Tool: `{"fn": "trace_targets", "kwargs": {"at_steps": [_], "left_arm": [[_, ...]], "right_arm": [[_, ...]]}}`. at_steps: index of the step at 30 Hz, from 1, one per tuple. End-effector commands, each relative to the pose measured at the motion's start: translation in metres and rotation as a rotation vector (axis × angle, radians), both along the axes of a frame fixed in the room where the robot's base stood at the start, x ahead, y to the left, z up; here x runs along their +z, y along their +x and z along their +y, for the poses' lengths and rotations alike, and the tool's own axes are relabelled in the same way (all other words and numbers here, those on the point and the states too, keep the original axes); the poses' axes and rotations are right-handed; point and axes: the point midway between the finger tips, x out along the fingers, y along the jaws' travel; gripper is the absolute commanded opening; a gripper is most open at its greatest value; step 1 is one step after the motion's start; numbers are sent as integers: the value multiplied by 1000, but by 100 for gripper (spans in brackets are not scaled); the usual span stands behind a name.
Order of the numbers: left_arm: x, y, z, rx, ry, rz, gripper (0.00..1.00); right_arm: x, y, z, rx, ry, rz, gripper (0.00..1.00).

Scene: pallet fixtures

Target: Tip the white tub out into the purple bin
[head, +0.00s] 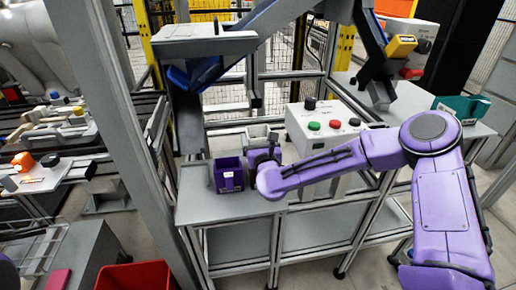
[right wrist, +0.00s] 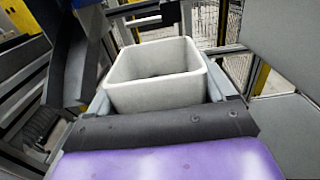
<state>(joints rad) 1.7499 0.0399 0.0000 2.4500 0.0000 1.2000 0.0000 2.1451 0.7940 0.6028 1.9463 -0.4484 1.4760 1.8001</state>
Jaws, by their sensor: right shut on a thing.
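The purple bin (head: 229,176) stands upright on the grey table with a white label on its front. The white tub (head: 257,133) is just behind and to the right of it, partly hidden by my right gripper (head: 262,152). In the right wrist view the tub (right wrist: 158,98) looks roughly upright, its open top showing. My right gripper is shut on the tub; the fingertips are hard to make out. What lies in the tub is unclear. My left gripper is not in view.
A grey control box (head: 322,135) with red and green buttons stands right of the tub. A teal bin (head: 461,107) is at the far right of the table. A red bin (head: 135,277) is at the lower left. Metal posts and a blue chute (head: 193,76) rise behind the purple bin.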

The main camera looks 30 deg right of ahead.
Motion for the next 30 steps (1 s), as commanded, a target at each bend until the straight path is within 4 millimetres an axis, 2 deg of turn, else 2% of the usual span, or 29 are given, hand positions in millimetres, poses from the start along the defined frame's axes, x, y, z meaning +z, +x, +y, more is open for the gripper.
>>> {"fn": "trace_targets", "kwargs": {"at_steps": [5,11,30], "left_arm": [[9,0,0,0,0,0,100],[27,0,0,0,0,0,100],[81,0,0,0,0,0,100]], "right_arm": [[3,2,0,0,-53,16,53],[2,2,2,3,-203,59,53],[-6,5,13,3,-863,246,53]]}}
